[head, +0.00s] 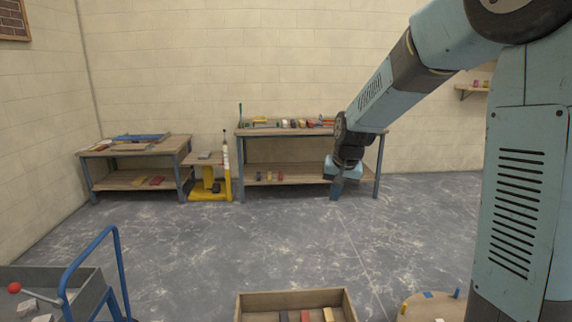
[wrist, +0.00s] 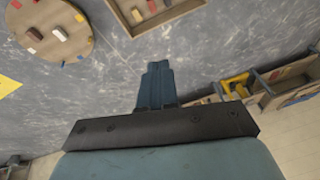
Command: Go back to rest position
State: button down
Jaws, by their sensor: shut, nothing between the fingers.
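My gripper (head: 337,188) hangs at the end of my blue-grey arm in the head view, over the open floor and in front of the right workbench (head: 262,132). In the wrist view my gripper (wrist: 157,68) points up the picture with its fingers together and nothing between them. It touches nothing that I can see. Its fingertips are small and partly dark in the head view.
A wooden crate (head: 245,298) with several blocks stands at the front. A round wooden board (head: 425,308) is at the lower right. A grey cart (head: 88,290) with a blue handle is at lower left. A left bench (head: 100,152) and yellow stand (head: 207,190) line the wall. The mid floor is clear.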

jog(key=s+d+r, duration=0.3)
jog(key=s, duration=0.7)
jog(key=s+d+r+n+t, duration=0.1)
jog(key=s+d+r, duration=0.2)
jog(key=s, duration=0.7)
jog(key=s+d+r+t+h, duration=0.1)
jog(key=s+d+r, duration=0.2)
jog(key=s, duration=0.7)
jog(key=shift+d+r+n, duration=0.3)
jog(key=shift+s, duration=0.15)
